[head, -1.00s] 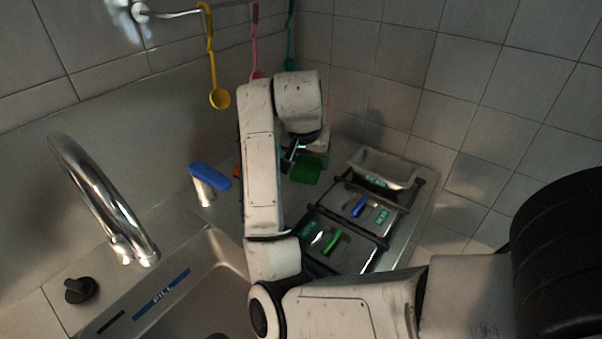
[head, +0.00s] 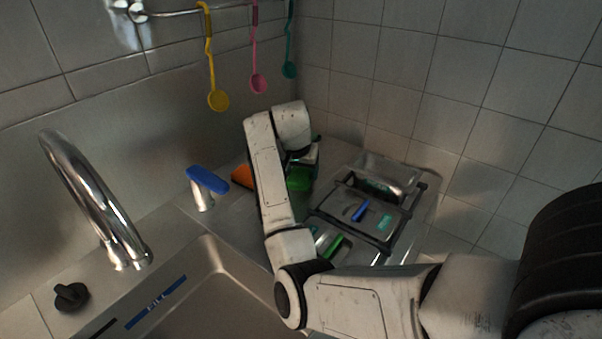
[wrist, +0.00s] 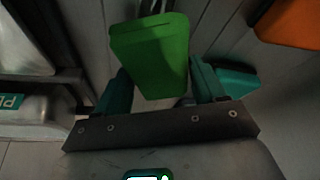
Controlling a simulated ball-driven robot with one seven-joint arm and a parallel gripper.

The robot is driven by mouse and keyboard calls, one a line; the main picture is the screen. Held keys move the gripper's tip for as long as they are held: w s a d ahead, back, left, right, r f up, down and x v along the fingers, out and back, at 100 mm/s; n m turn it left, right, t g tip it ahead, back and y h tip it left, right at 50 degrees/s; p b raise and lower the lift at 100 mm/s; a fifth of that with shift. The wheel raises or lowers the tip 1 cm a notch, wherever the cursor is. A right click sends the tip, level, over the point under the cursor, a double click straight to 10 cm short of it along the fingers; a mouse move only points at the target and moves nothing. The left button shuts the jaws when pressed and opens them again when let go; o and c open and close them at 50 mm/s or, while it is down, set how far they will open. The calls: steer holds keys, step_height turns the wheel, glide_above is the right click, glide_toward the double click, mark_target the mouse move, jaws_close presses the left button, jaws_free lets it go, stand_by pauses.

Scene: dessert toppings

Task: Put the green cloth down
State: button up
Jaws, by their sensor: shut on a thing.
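The green cloth (wrist: 150,55) is a bright green, block-like piece between the two fingers of my gripper (wrist: 163,90) in the wrist view. My gripper is shut on it. In the head view the cloth (head: 299,180) shows low over the counter behind the sink, to the right of my forearm. My gripper (head: 312,160) is partly hidden there by my own wrist. I cannot tell whether the cloth touches the counter.
An orange thing (head: 242,176) lies left of my forearm; it shows at upper right in the wrist view (wrist: 290,22). A rack of lidded metal containers (head: 395,219) stands to the right. A blue-topped dispenser (head: 207,180), tap (head: 90,200) and sink (head: 215,285) are left.

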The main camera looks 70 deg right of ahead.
mark_target(301, 174)
steer(key=shift+f, duration=0.65)
steer(key=shift+a+f, duration=0.1)
steer(key=shift+f, duration=0.5)
steer(key=o, duration=0.9)
steer(key=shift+s+f, duration=0.15)
steer(key=shift+f, duration=0.1)
steer(key=shift+o, duration=0.2)
steer(key=shift+r, duration=0.55)
steer(key=v, duration=1.2)
steer(key=shift+r, duration=0.35)
steer(key=shift+r, duration=0.1)
